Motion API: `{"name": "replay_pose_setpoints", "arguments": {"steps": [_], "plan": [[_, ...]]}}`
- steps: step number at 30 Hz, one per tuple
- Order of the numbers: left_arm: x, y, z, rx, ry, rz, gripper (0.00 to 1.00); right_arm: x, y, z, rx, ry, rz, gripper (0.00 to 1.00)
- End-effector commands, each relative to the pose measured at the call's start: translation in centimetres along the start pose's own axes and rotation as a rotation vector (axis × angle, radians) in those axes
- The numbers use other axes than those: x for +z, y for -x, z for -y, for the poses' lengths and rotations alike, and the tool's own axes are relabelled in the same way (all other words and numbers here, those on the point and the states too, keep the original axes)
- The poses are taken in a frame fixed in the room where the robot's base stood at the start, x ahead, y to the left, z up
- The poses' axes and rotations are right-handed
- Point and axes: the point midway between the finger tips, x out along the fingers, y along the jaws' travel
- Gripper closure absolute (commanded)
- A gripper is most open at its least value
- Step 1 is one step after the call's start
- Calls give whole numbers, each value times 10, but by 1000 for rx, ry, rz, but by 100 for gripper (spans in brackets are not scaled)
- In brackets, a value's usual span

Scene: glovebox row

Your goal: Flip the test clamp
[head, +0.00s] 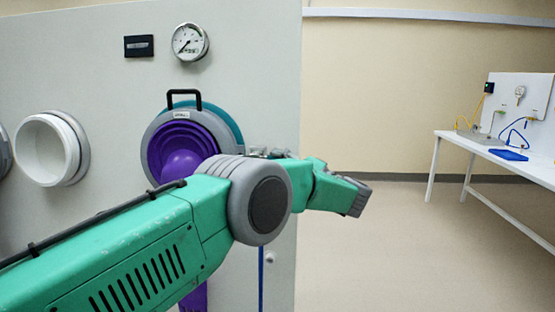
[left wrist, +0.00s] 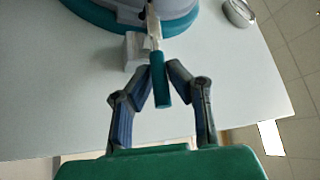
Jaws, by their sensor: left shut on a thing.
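The test clamp shows in the left wrist view as a teal handle (left wrist: 161,82) on a pale metal lever, beside a light grey block (left wrist: 136,52) on the panel by the port ring. My left gripper (left wrist: 167,66) is shut on the handle, one dark finger on each side. In the head view the left gripper (head: 268,153) reaches the right side of the port, partly hidden behind my green arm, and the clamp there is too small to make out. My right gripper is in neither view.
A purple glove port (head: 172,150) with a black handle lies behind my arm. A white port (head: 46,150) is at left. A gauge (head: 190,42) and small black display (head: 139,46) sit above. A white bench (head: 510,165) stands far right; the floor between is clear.

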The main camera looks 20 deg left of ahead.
Motion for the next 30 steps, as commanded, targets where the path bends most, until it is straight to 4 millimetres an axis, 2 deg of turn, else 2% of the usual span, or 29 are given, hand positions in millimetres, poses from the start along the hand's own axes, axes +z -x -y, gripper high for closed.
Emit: {"name": "replay_pose_setpoints", "arguments": {"steps": [1,2,3,14,17,24,30], "plan": [[1,3,-4,9,-5,-5,83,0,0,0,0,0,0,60],[1,3,-4,9,-5,-5,73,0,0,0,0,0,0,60],[1,2,-4,8,-4,-4,67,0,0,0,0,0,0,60],[1,5,1,1,1,-1,67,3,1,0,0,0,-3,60],[0,17,-1,2,1,-3,67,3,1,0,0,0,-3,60],[-2,60,-5,5,-1,-3,67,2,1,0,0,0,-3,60],[-4,76,-6,4,-4,-4,67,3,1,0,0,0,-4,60]]}}
